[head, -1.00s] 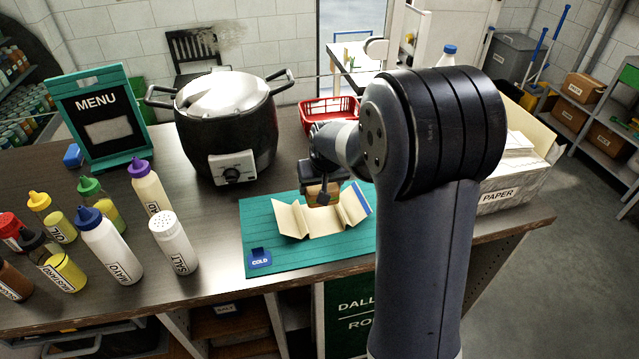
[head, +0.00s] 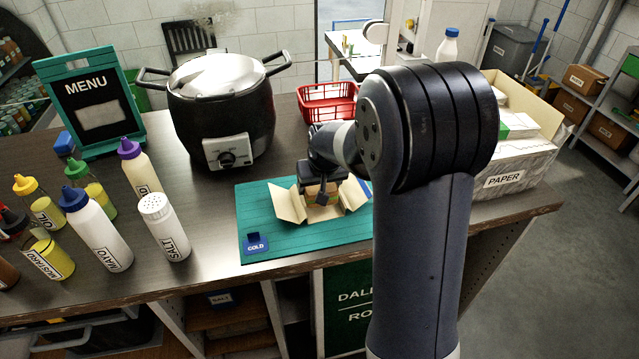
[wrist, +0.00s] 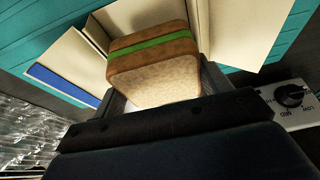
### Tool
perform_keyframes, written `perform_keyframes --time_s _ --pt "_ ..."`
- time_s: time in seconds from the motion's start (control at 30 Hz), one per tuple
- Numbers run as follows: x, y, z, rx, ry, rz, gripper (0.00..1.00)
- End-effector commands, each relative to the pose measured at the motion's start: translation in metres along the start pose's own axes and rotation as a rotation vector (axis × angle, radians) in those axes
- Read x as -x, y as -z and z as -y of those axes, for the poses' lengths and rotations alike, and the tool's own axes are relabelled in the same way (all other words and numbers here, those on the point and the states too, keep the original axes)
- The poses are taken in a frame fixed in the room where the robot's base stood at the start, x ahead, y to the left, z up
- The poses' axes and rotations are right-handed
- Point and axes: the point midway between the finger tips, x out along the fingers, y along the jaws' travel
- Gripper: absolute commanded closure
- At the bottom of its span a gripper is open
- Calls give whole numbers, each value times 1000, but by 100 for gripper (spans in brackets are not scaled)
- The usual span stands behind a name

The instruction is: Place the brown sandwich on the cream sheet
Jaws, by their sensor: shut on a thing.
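The brown sandwich (wrist: 155,65), with a green layer between its slices, is held in my gripper (head: 322,196). In the head view the sandwich (head: 318,189) is partly covered by the gripper. The cream sheet (head: 290,206) lies on the teal mat with raised flaps around the sandwich. The wrist view also shows the sheet (wrist: 240,35) on both sides of the sandwich. The sandwich is over or on the sheet's middle; I cannot tell whether it touches.
The teal mat (head: 265,225) bears a blue COLD tag (head: 256,245). A black cooker (head: 222,115) stands behind left, with several bottles (head: 98,228) at left. A red basket (head: 326,104) is behind and a PAPER box (head: 515,170) at right.

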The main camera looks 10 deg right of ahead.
Motion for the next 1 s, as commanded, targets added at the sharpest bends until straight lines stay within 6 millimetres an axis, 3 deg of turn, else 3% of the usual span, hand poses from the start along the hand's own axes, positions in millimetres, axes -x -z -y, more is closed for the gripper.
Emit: perform_keyframes --time_s 1.0 --pt "-10 -4 0 0 0 0 52"
